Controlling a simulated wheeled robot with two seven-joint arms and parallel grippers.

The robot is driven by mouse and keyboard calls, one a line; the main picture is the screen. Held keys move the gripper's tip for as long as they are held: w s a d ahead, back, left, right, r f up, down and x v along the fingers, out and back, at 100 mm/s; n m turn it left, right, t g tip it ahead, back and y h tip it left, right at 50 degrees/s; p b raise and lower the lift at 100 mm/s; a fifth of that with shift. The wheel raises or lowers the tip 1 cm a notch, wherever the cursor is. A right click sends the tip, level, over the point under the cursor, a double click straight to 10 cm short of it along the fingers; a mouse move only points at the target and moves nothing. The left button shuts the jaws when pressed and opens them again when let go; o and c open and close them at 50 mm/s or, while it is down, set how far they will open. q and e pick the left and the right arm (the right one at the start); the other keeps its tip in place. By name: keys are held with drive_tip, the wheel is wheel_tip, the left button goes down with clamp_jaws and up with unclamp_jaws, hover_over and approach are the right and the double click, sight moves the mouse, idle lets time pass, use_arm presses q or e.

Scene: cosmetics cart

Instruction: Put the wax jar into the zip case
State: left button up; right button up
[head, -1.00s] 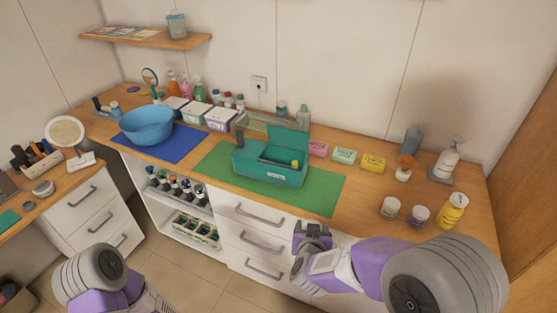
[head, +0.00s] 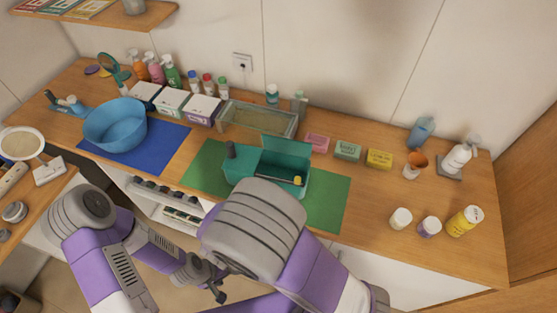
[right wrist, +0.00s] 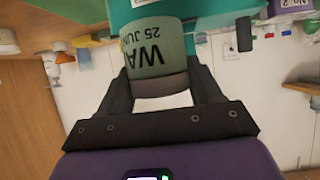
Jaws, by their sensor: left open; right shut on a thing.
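The teal zip case (head: 288,153) stands open on the green mat, its lid raised at the back. A dark rod-like item and a small yellow piece show in it. My right arm hides part of its front. The wax jar (right wrist: 153,42), with a pale green label reading "WA" and "25 JUN", is between the fingers of my right gripper (right wrist: 163,82) in the right wrist view. Teal surface shows just beyond the jar. My right gripper and the jar are hidden in the head view. My left gripper (head: 208,280) is open and empty, low in front of the drawers.
The green mat (head: 328,205) has clear space right of the case. A glass tray (head: 258,119) is behind it. Soap boxes (head: 347,151) stand right of it. White jars (head: 400,218) and a yellow bottle (head: 464,221) stand at right. A blue basin (head: 115,125) is at left.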

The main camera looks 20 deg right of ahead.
drive_tip(key=shift+w, duration=0.1)
drive_tip(key=w+d, duration=0.3)
drive_tip(key=w, duration=0.2)
drive_tip(key=w+d+f, duration=0.1)
drive_tip(key=w+d, duration=0.2)
drive_tip(key=w, duration=0.2)
drive_tip(key=w+d+f, duration=0.1)
drive_tip(key=w+d, duration=0.2)
drive_tip(key=w, duration=0.3)
drive_tip(key=shift+d, duration=0.2)
drive_tip(key=shift+a+f, duration=0.1)
drive_tip(key=shift+f, duration=0.5)
drive_tip(key=f, duration=0.3)
drive_tip(key=shift+w+d+f, duration=0.2)
drive_tip(key=shift+w+f, duration=0.2)
drive_tip(key=shift+s+f, duration=0.1)
